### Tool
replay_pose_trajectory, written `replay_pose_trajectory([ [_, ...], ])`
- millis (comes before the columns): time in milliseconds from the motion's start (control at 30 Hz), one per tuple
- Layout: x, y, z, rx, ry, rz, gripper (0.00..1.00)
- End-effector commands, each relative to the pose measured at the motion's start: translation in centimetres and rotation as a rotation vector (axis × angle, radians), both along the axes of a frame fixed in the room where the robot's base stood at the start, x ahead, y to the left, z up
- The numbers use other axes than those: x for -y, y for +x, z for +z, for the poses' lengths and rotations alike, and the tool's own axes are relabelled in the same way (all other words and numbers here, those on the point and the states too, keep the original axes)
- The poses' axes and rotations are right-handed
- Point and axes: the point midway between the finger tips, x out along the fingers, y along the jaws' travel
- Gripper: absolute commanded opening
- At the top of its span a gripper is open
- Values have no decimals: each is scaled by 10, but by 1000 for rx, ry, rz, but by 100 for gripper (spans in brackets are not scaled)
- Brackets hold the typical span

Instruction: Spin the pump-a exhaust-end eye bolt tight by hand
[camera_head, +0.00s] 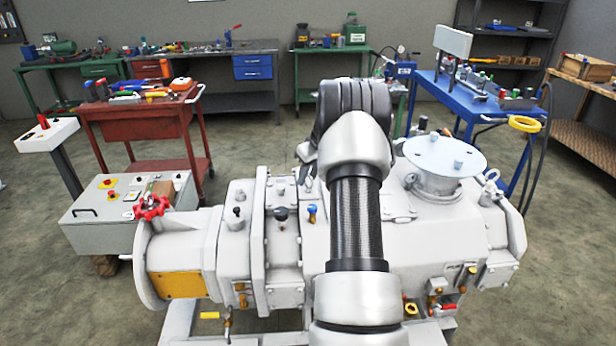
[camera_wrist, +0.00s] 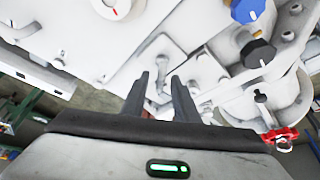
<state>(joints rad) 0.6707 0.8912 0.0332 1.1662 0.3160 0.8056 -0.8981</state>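The grey pump (camera_head: 430,235) fills the middle of the head view; the wrist view shows part of its casing (camera_wrist: 95,60) close up. My gripper (camera_wrist: 163,80) has its two dark fingers apart over the casing. A small pale metal fitting (camera_wrist: 158,92) shows between and beyond the fingers; it may be an eye bolt, and I cannot tell whether the fingers touch it. A metal eye bolt or shackle (camera_head: 490,182) stands at the pump's right end.
A blue knob (camera_wrist: 248,10), a black knob (camera_wrist: 258,53) and a red handwheel (camera_wrist: 280,135) lie right of my fingers in the wrist view. A grey control box (camera_head: 125,215) and a red tool cart (camera_head: 145,120) stand left of the pump, a blue bench (camera_head: 455,95) behind right.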

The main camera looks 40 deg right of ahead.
Motion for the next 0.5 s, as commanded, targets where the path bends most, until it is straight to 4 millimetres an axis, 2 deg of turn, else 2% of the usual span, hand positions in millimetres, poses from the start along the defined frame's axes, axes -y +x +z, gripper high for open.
replay_pose_trajectory([
  [267, 0, 0, -1, 0, 0, 0, 26],
  [400, 0, 0, -1, 0, 0, 0, 2],
  [500, 0, 0, -1, 0, 0, 0, 0],
])
